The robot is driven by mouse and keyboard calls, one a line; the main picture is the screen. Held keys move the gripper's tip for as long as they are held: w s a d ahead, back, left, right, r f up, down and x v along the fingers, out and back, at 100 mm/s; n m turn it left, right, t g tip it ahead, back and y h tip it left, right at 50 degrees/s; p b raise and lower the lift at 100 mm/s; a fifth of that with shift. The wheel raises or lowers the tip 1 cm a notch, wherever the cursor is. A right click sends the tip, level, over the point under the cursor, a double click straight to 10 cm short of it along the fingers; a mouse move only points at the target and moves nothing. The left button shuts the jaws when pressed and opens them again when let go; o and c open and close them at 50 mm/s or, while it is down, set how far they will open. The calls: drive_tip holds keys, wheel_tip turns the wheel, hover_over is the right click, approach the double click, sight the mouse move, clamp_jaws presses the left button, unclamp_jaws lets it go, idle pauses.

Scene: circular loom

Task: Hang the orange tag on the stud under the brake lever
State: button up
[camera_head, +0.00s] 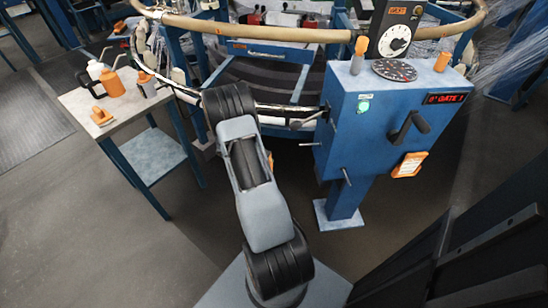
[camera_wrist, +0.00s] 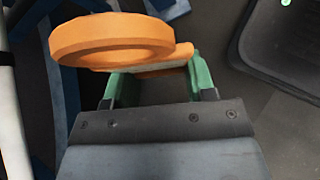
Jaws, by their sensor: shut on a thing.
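My gripper (camera_wrist: 155,78) has its green fingers on either side of the orange tag (camera_wrist: 110,36), a thick piece with a broad rounded end. The tag's broad end sticks out to the left of the fingers in the wrist view. In the head view my arm hides the gripper; only a sliver of orange (camera_head: 270,160) shows beside it. A lever with a dark grip (camera_head: 296,124) sticks out left from the blue cabinet (camera_head: 345,130). A thin metal stud (camera_head: 308,143) sticks out below it, and another pin (camera_head: 347,177) sits lower. Neither shows anything hanging on it.
A black crank (camera_head: 409,127) and an orange-framed card (camera_head: 409,164) are on the cabinet's right face. A side table (camera_head: 140,105) at left bears orange bottles (camera_head: 112,82) and an orange piece (camera_head: 101,116). The loom ring (camera_head: 260,32) spans the back. Floor beside the cabinet is open.

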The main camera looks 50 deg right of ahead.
drive_tip(key=s+d+n+h, duration=0.1)
drive_tip(key=s+d, duration=0.1)
drive_tip(key=d, duration=0.2)
drive_tip(key=s+d+r+n+t, duration=0.1)
drive_tip(key=s+d, duration=0.1)
drive_tip(key=d, duration=0.2)
drive_tip(key=shift+s+d+n+t+h, duration=0.25)
drive_tip(key=shift+d+n+t+h, duration=0.05)
drive_tip(key=shift+d+h, duration=0.1)
drive_tip(key=shift+r, duration=0.2)
drive_tip(key=shift+s+d, duration=0.1)
drive_tip(key=shift+s, duration=0.05)
idle(0.6)
drive_tip(key=shift+s+d, duration=0.6)
drive_tip(key=shift+s, duration=0.05)
drive_tip(key=shift+s+d+b, duration=0.15)
drive_tip(key=shift+b, duration=0.15)
idle(0.4)
drive_tip(key=shift+f+b, duration=0.25)
drive_tip(key=shift+b, duration=0.05)
idle(0.5)
